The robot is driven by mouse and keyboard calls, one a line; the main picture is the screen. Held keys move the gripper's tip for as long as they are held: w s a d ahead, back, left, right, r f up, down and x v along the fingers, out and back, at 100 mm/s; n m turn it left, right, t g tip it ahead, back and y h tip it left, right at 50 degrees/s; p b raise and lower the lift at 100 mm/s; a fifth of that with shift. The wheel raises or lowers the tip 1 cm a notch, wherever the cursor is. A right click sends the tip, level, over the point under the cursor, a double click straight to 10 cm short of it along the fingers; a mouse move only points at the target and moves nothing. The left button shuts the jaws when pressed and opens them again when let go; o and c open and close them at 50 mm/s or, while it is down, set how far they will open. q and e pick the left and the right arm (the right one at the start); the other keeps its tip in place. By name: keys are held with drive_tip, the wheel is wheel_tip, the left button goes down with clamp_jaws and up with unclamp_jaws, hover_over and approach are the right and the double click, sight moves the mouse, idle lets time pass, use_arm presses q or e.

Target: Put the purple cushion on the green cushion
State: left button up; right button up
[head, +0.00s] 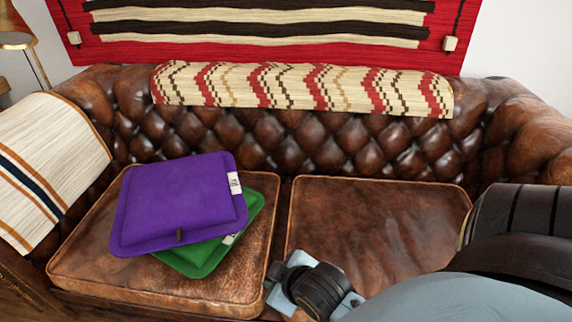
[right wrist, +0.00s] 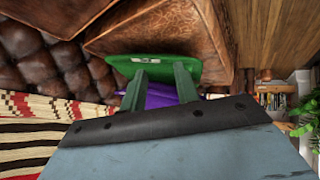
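The purple cushion (head: 180,205) lies on top of the green cushion (head: 215,250) on the left seat of the brown leather sofa. It is turned and shifted a little to the left, so the green cushion shows along the right and front edges. In the right wrist view, the green cushion (right wrist: 160,67) and a strip of the purple cushion (right wrist: 160,97) show beyond the fingers. My right gripper (head: 274,279) is right of the cushions, apart from them, near the sofa's front. Its green fingers (right wrist: 160,80) are spread with nothing held between them. My left gripper is out of view.
The right sofa seat (head: 375,220) is bare. A striped blanket (head: 45,165) covers the left armrest, and a patterned throw (head: 300,88) lies over the tufted backrest. A plant (right wrist: 305,115) shows at the right wrist view's edge.

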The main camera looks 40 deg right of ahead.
drive_tip(key=s+a+r+m+g+y, duration=0.1)
drive_tip(key=s+a+m+g, duration=0.1)
drive_tip(key=s, duration=0.5)
drive_tip(key=shift+a+g, duration=0.7)
drive_tip(key=shift+a, duration=0.1)
